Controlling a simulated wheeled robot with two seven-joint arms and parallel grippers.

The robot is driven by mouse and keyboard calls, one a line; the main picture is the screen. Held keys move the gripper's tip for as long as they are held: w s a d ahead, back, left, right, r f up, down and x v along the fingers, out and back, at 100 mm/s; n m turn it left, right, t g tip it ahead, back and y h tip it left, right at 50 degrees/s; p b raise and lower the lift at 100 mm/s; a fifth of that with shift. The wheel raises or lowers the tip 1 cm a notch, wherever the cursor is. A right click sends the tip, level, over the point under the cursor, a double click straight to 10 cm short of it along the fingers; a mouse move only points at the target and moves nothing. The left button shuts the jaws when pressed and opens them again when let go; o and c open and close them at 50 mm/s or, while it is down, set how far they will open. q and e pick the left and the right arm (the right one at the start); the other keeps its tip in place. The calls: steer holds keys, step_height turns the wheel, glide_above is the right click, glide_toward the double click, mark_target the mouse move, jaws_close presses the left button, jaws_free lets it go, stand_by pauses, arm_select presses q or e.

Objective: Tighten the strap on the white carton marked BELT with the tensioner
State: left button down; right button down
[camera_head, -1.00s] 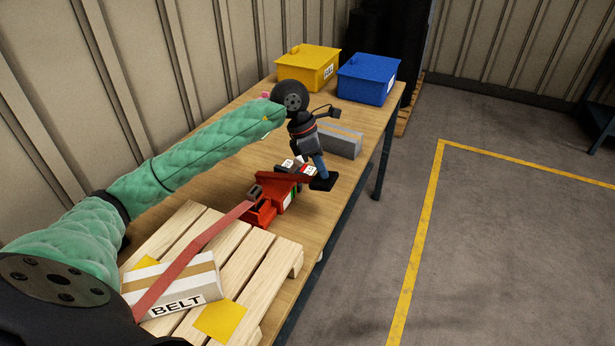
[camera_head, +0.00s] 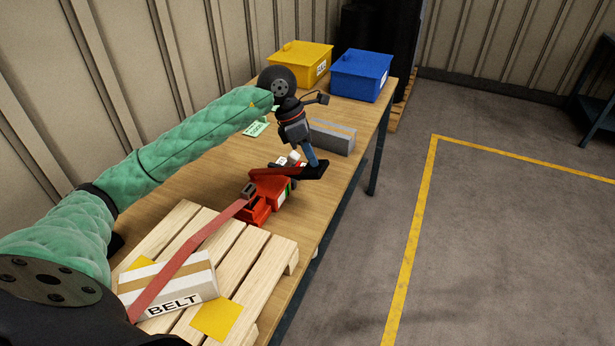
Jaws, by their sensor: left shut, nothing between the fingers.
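The white carton (camera_head: 203,286) marked BELT lies on a wooden pallet (camera_head: 262,277) on the table. A red strap (camera_head: 185,257) crosses over the carton and runs to the red tensioner (camera_head: 257,206) beyond the pallet. The tensioner's red lever (camera_head: 268,175) extends right, towards my left gripper. My left gripper (camera_head: 313,171) is shut and empty, with its black fingers at the far end of the lever. I cannot tell whether they touch it; the fingers partly hide that end. My right gripper is not in view.
A grey block (camera_head: 332,138) lies just behind the gripper. A yellow bin (camera_head: 303,62) and a blue bin (camera_head: 361,76) stand at the table's far end. A green card (camera_head: 256,128) lies under my forearm. Yellow sheets (camera_head: 216,319) lie on the pallet. The floor to the right is clear.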

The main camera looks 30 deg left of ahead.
arm_select(q)
steer(key=shift+v, duration=2.4)
steer(key=shift+p, duration=0.3)
